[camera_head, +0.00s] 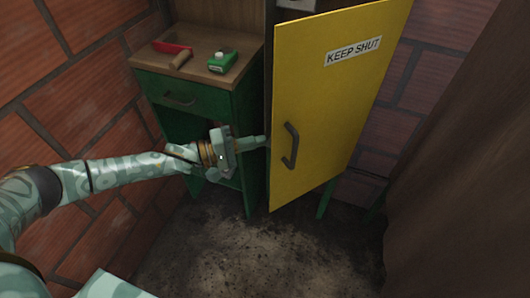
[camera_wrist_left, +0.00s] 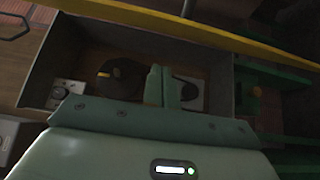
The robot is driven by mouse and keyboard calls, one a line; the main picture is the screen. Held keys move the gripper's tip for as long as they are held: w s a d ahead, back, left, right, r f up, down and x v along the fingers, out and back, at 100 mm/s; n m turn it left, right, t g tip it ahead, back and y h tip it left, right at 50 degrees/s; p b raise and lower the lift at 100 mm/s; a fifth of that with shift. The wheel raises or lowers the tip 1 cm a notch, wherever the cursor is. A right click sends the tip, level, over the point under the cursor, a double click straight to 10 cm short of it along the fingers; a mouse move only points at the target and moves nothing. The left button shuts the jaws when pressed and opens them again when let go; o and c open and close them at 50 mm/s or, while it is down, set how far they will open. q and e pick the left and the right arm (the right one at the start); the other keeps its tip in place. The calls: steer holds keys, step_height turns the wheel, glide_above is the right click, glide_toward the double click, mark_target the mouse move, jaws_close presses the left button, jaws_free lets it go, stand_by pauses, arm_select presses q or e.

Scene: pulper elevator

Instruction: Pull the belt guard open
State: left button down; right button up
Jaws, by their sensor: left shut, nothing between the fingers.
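The yellow belt guard (camera_head: 345,85) is a tall door marked KEEP SHUT, with a dark bar handle (camera_head: 290,146) near its left edge. It seems to stand partly open. In the left wrist view its yellow edge (camera_wrist_left: 215,37) runs across the top, and a grey-walled housing (camera_wrist_left: 45,65) shows beside it. My left gripper (camera_head: 260,143) is shut and empty at the guard's left edge, beside the handle and not on it. Its closed fingers (camera_wrist_left: 162,84) point into the housing opening; whether they touch the guard I cannot tell. My right gripper is out of view.
A dark round part (camera_wrist_left: 122,76) sits inside the housing. A green cabinet (camera_head: 180,98) with a wooden top stands left of the guard, holding a red-and-wood tool (camera_head: 175,54) and a green container (camera_head: 223,62). A brown panel (camera_head: 465,160) stands right. The floor (camera_head: 240,255) in front is clear.

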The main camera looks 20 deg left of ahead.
arm_select(q)
steer(key=shift+s+d, duration=0.6)
steer(key=shift+d, duration=0.25)
steer(key=shift+s+d, duration=0.55)
steer(key=shift+d, duration=0.3)
